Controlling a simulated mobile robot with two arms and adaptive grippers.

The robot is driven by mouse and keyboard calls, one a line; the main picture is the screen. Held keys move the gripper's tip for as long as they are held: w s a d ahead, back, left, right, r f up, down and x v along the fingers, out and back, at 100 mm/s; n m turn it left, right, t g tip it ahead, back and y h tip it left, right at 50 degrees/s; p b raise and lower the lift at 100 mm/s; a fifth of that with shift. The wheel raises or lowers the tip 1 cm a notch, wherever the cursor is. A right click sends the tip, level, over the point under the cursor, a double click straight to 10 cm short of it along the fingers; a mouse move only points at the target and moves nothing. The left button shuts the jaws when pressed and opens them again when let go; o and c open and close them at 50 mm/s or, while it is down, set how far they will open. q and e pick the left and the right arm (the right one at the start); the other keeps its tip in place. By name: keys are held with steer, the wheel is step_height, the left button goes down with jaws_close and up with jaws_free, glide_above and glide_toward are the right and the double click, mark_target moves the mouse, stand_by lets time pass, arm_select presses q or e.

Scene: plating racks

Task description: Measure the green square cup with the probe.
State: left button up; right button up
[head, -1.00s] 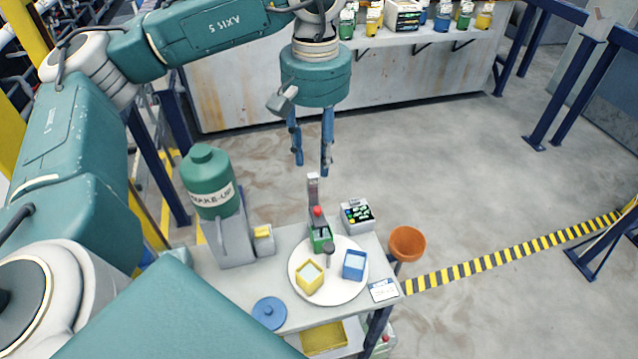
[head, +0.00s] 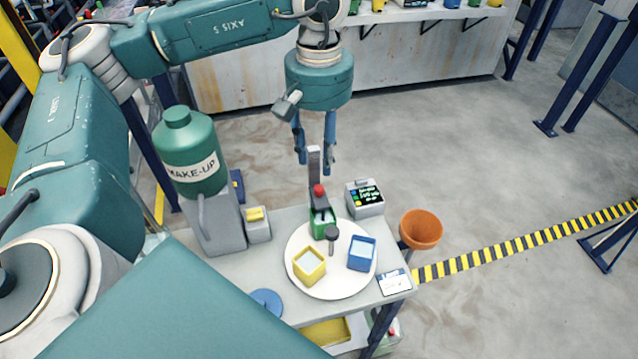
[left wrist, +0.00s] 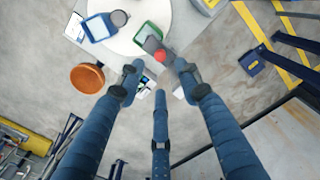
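The green square cup (head: 318,229) stands at the back of a round white turntable (head: 331,289). A grey upright device with a red knob (head: 319,190) and a tall grey post (head: 314,180) overlaps it, hiding part of the cup. I take this device for the probe. The cup (left wrist: 150,30) and red knob (left wrist: 160,57) also show in the left wrist view. My left gripper (head: 314,166) points down near the post's top, fingers apart; contact cannot be told. In the left wrist view the gripper (left wrist: 159,72) is open and empty. My right gripper is out of view.
Yellow (head: 309,268) and blue (head: 361,254) square cups share the turntable with a dark round knob (head: 332,232). A screened meter (head: 366,198) stands behind. The floor behind is clear.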

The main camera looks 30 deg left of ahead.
mark_target(319, 188)
arm_select(q)
step_height(319, 188, down, 7)
steer(key=shift+f+p, duration=0.2)
steer(key=shift+p, duration=0.65)
steer(key=shift+f, duration=0.65)
jaws_close()
